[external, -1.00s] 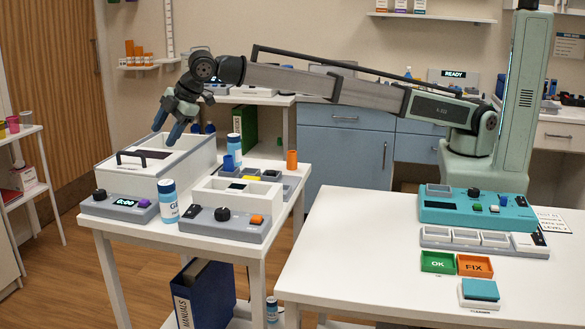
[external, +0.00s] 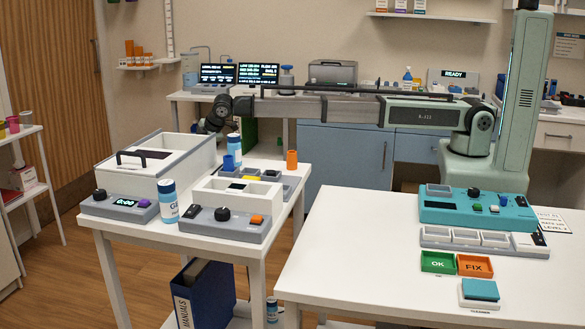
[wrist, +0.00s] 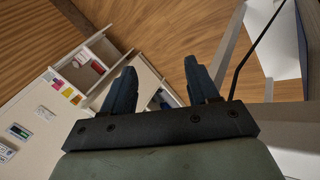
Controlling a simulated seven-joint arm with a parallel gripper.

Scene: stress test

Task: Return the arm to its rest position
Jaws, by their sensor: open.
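My gripper (wrist: 162,85) is open and empty in the wrist view, with its two dark blue fingers spread apart. Behind the fingers that view shows wood floor and white furniture. In the external view my arm stretches level to the left from its green column. Its wrist end hangs behind the left table, near a white bottle with a blue cap (external: 234,148). The fingertips are hard to make out there.
The left table (external: 277,218) carries a white box with a black handle (external: 190,160), a timer unit (external: 119,206), a blue-capped bottle (external: 168,202) and a control box (external: 225,222). The right table (external: 345,255) holds a teal device (external: 440,210). Its left part is clear.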

